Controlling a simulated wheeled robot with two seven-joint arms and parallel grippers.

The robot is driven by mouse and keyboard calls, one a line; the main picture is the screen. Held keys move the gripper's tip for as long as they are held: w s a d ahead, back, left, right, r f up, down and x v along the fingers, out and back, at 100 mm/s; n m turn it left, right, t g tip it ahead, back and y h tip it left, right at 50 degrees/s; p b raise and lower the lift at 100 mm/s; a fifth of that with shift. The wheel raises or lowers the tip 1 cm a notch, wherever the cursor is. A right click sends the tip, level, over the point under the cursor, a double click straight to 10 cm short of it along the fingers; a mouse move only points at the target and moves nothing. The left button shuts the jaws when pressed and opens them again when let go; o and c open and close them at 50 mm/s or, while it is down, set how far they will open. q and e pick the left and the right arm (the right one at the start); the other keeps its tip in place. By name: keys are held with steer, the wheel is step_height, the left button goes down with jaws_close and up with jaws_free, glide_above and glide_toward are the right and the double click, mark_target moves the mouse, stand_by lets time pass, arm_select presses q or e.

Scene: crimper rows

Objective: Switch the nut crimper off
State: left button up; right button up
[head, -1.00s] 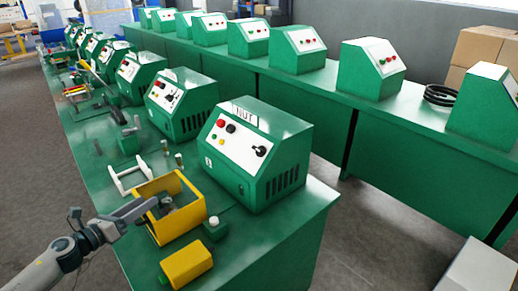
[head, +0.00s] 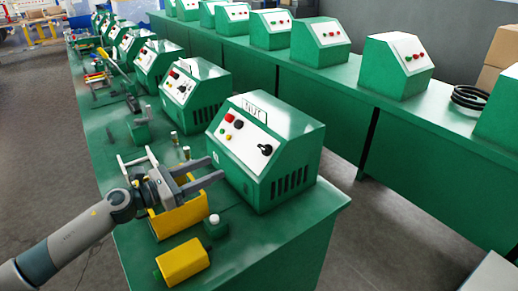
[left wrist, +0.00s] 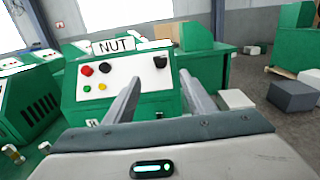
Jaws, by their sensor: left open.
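The nut crimper is a green control box (head: 278,140) with a sloped white panel and a NUT label, at the near end of the bench. Its panel carries a red button (head: 229,117), a yellow button, a green button, a dark button and a black rotary knob (head: 265,149). In the left wrist view the panel (left wrist: 122,80) is straight ahead, with the black knob (left wrist: 160,62) at its upper right. My left gripper (head: 219,168) is open and empty, its fingers pointing at the panel from the front, apparently short of it. My right gripper is not in view.
A yellow open frame (head: 180,219) stands under my left gripper, with a yellow block (head: 182,262) and a small green box with a white button (head: 215,226) nearby. Similar green boxes line this bench and the bench behind. The bench's near right corner is clear.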

arm_select(q)
steer(key=p, duration=0.5)
glide_toward(261, 147)
steer(key=x, duration=0.7)
steer(key=shift+w+d, duration=0.15)
steer(key=shift+d, duration=0.1)
steer(key=shift+w+d, duration=0.35)
steer(key=shift+d, duration=0.15)
steer(key=shift+f, duration=0.1)
steer(key=c, duration=1)
steer(key=shift+p, duration=0.3)
steer(key=shift+c, duration=0.2)
